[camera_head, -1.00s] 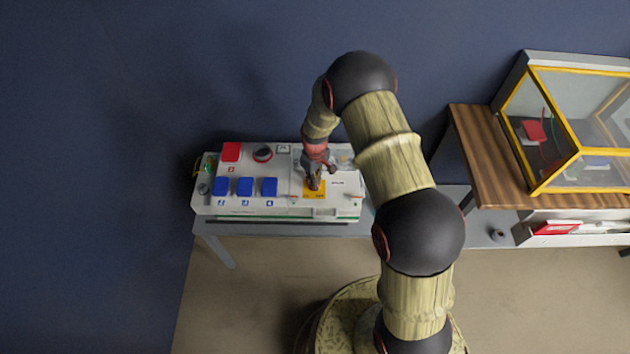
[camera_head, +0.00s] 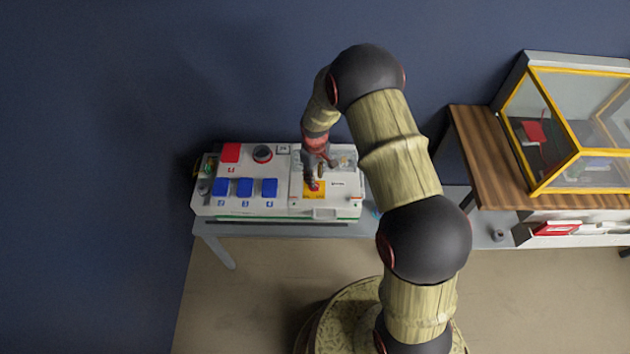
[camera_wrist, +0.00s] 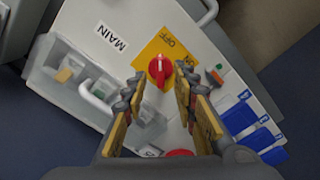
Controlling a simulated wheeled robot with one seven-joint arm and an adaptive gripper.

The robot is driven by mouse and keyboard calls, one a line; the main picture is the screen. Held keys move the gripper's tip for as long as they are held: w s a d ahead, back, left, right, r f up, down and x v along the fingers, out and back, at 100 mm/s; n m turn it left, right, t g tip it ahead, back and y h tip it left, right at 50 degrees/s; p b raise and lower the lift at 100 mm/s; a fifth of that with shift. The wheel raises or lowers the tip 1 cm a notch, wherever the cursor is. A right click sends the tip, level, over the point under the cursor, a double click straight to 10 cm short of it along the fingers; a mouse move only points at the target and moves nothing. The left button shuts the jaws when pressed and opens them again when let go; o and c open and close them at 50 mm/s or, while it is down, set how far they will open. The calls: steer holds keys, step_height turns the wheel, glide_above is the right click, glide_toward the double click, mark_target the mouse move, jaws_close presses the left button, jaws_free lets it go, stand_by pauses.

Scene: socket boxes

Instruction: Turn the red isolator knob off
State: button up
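The red isolator knob (camera_wrist: 160,69) sits on a yellow plate (camera_wrist: 176,47) marked OFF, on the white panel beside a MAIN label. In the wrist view it lies just beyond and between my open fingertips (camera_wrist: 157,88), and I see no contact. In the head view my gripper (camera_head: 318,172) is over the yellow plate (camera_head: 321,195), and the red knob (camera_head: 313,185) shows just in front of it. The gripper and arm partly cover that part of the panel.
The white socket box (camera_head: 220,206) stands on a grey table (camera_head: 268,229) with several blue covers (camera_head: 245,187) and a red one (camera_head: 231,152). A wooden table (camera_head: 482,145) with a yellow-framed case (camera_head: 570,150) stands to the right.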

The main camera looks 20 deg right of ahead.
step_height(320, 180, up, 9)
steer(key=shift+f, duration=0.15)
stand_by(0.6)
